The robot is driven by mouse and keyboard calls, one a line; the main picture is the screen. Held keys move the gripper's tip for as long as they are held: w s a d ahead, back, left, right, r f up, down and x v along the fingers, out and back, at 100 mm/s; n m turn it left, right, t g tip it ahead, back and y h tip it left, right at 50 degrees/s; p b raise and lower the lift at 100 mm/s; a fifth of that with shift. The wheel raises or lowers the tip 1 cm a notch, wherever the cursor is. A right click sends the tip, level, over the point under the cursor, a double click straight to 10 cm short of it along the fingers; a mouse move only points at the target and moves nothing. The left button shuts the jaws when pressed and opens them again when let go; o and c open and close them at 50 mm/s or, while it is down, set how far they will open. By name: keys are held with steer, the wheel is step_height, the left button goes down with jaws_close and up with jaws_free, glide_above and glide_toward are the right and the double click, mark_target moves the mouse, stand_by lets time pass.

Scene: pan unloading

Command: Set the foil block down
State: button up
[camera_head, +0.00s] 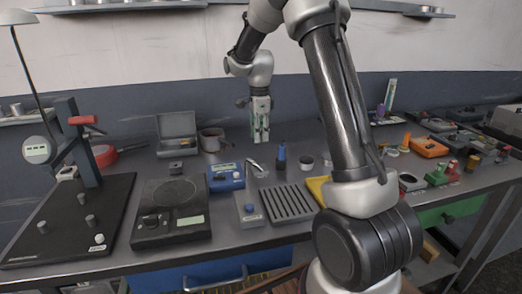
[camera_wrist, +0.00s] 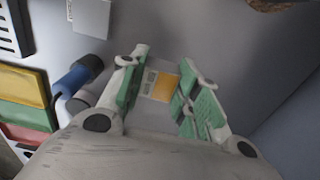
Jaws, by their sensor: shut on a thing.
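My gripper (camera_head: 261,137) hangs pointing down over the back of the bench, left of the arm's upright links. In the wrist view, its two green-padded fingers (camera_wrist: 165,95) stand either side of a small pale block with an orange patch, which I take to be the foil block (camera_wrist: 164,88). The gripper is shut on it. In the head view the block is too small to make out between the fingers. I cannot tell whether its underside touches the bench. The black balance (camera_head: 170,228) stands at the left front, its round pan (camera_head: 174,193) bare.
A blue bottle (camera_head: 281,158) stands right of and nearer than my gripper; it also shows close by in the wrist view (camera_wrist: 80,76). A mug (camera_head: 211,140) and open grey case (camera_head: 177,148) stand to the left. A slotted rack (camera_head: 287,203) lies in front.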

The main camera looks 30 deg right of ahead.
mark_target(259, 155)
steer(key=shift+f, duration=2.85)
steer(key=o, duration=1)
steer(key=shift+f, duration=0.15)
steer(key=shift+o, duration=0.2)
step_height(259, 155, up, 12)
steer(key=shift+r, duration=0.1)
steer(key=s+r+n+t, duration=0.1)
steer(key=s+r+n, duration=0.2)
steer(key=s+n, duration=0.35)
steer(key=s+r+n+t, duration=0.1)
steer(key=s+r+n, duration=0.25)
steer(key=s, duration=0.65)
steer(key=s+r+n+t, duration=0.1)
steer(key=s+r+n, duration=0.25)
steer(key=s, duration=0.55)
steer(key=s+a+f+n+t, duration=0.1)
steer(key=s+f+n, duration=0.2)
steer(key=s+n, duration=0.3)
steer(key=s, duration=0.3)
steer(key=shift+f+n, duration=0.2)
steer(key=shift+n, duration=0.15)
